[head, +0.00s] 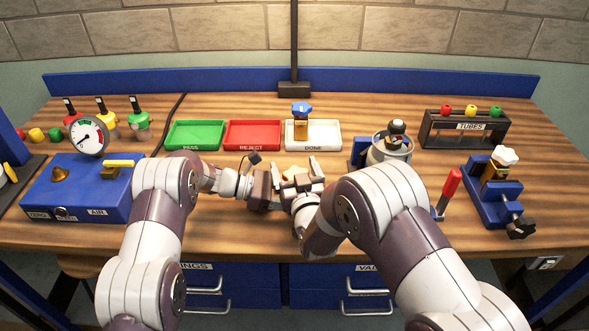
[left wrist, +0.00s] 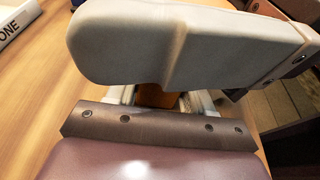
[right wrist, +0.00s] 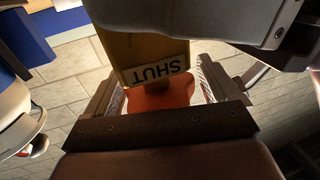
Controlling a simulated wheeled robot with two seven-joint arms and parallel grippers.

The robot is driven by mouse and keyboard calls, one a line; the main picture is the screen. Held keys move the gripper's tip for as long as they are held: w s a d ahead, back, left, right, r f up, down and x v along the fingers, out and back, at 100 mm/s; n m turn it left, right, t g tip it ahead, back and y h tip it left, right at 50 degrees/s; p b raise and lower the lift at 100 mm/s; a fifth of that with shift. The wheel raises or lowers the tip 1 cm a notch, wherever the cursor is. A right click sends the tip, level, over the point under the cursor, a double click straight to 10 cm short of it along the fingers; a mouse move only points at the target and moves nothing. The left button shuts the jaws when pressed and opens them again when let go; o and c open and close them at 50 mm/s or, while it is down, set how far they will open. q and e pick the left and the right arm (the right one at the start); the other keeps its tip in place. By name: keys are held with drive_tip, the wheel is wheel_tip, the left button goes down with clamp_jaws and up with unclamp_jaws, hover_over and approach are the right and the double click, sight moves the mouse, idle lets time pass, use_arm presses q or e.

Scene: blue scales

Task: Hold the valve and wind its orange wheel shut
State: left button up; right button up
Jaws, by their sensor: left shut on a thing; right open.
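The valve's yellow body (right wrist: 122,50) fills the top middle of the right wrist view, with an upside-down "SHUT" label. Its orange wheel (right wrist: 163,97) sits between the fingers of my right gripper (right wrist: 165,88), which are open, one on each side. My left gripper (head: 276,188) is shut on the valve and holds it above the table's front middle. In the left wrist view a brown-orange part of the valve (left wrist: 157,97) shows between its fingers. My right gripper (head: 302,178) meets it from the right in the head view. The hands hide most of the valve there.
Behind the hands lie a green tray (head: 195,147), a red tray (head: 252,147) and a white DONE tray (head: 330,146) holding a blue-wheeled valve (head: 301,118). A blue gauge box (head: 75,200) stands left. A blue vise (head: 485,205) with a white-topped valve stands right.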

drive_tip(key=c, duration=1)
drive_tip(key=shift+m+h, duration=0.3)
drive_tip(key=shift+h, duration=0.1)
drive_tip(key=m+h, duration=0.2)
drive_tip(key=h, duration=0.1)
drive_tip(key=m+h, duration=0.1)
drive_tip(key=h, duration=0.1)
drive_tip(key=shift+d, duration=0.25)
drive_tip(key=shift+d+m+h, duration=0.25)
drive_tip(key=shift+m+h, duration=0.95)
drive_tip(key=shift+h, duration=0.5)
drive_tip(key=shift+g+h, duration=0.3)
drive_tip(key=o, duration=1)
